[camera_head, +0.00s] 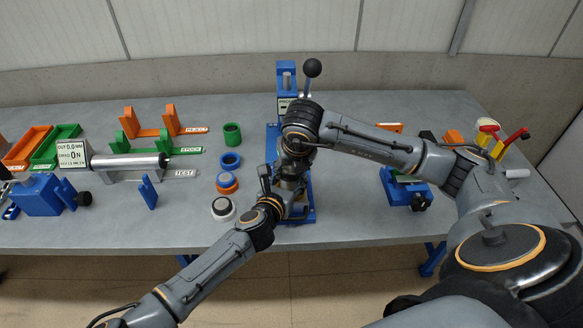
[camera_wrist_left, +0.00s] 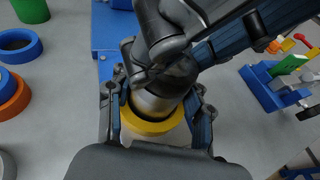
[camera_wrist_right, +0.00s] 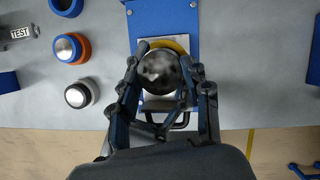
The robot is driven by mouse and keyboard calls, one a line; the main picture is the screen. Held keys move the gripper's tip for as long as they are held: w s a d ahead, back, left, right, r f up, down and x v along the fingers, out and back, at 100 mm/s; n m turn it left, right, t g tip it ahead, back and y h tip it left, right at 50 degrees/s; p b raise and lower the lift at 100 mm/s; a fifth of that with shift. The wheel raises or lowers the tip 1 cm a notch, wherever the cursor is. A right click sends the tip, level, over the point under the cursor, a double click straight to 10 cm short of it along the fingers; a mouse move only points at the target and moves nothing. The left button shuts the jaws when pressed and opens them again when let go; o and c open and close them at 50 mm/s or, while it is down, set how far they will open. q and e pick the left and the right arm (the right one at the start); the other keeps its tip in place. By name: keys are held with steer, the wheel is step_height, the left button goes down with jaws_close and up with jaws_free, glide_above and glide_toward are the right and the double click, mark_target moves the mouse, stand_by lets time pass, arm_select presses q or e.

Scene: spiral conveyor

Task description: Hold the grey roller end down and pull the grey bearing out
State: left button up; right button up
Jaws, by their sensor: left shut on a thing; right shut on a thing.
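The grey bearing (camera_wrist_right: 158,73) is a shiny round metal piece; in the left wrist view it is a silver cylinder (camera_wrist_left: 152,106) rising inside a yellow ring. The roller end (camera_wrist_left: 150,124), with this yellow rim, sits on the blue stand (camera_head: 306,212) and is mostly hidden in the head view. My left gripper (camera_wrist_left: 160,118) has a finger on each side of the roller end and is shut on it, low down. My right gripper (camera_wrist_right: 160,85) is above it, shut on the bearing. The bearing still stands within the yellow ring.
A lever with a black ball knob (camera_head: 312,68) stands behind my grippers. A green ring (camera_head: 232,134), a blue ring (camera_head: 230,160), an orange ring piece (camera_head: 227,182) and a white-and-dark piece (camera_head: 223,208) stand to the left. A blue fixture (camera_head: 405,188) is to the right.

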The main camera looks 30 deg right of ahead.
mark_target(291, 172)
steer(key=c, duration=0.5)
steer(key=shift+o, duration=0.2)
steer(key=shift+r, duration=1.45)
steer(key=shift+r, duration=0.15)
steer(key=shift+r, duration=1.85)
